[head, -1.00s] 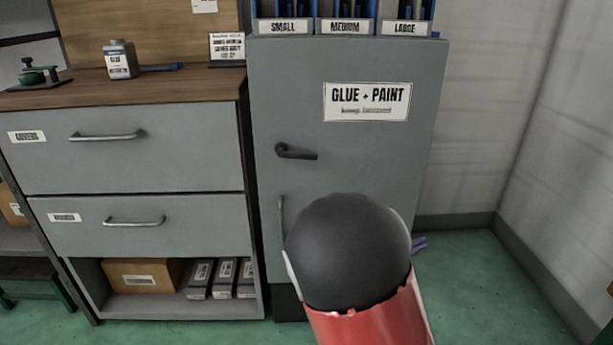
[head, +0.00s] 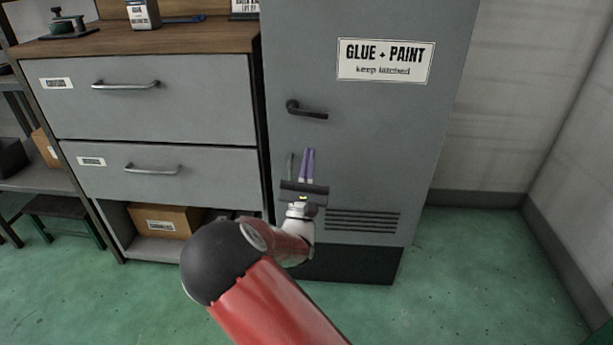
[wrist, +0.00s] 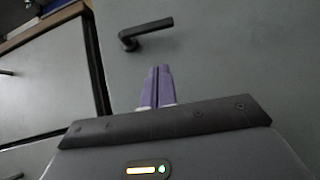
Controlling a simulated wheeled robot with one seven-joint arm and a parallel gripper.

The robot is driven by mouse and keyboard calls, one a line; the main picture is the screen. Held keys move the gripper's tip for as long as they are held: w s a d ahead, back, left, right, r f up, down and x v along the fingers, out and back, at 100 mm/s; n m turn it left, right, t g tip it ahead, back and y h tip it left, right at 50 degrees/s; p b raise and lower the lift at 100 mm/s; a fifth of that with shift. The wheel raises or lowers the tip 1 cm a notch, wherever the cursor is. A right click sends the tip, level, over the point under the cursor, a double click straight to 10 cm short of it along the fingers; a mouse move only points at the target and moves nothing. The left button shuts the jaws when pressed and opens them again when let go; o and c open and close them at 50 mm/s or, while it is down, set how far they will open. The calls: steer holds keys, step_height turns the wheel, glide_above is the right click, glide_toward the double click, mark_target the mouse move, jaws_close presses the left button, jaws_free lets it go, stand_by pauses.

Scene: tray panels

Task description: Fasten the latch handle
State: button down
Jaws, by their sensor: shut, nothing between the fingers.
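The dark latch handle (head: 305,110) is on the left side of the grey cabinet door (head: 365,150). Its lever points right from its pivot and is close to level, dipping slightly to the right. The latch handle also shows in the wrist view (wrist: 146,32), ahead of the fingertips. My gripper (head: 308,152) has purple fingers that are shut together and empty. In the head view it is below the latch handle, and it also shows in the wrist view (wrist: 159,69). A gap shows between the fingertips and the lever. I cannot tell whether the door is fully closed.
A vertical pull handle (head: 290,168) on the door is partly hidden by my gripper. A drawer unit (head: 150,110) with bar handles stands at the left. A sign (head: 385,61) reads "GLUE + PAINT, keep latched". The green floor (head: 460,260) is clear at the right.

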steer(key=r, duration=0.2)
steer(key=w+r, duration=0.1)
steer(key=r, duration=0.1)
steer(key=w+r, duration=0.1)
steer(key=r, duration=0.1)
steer(key=shift+d, duration=0.4)
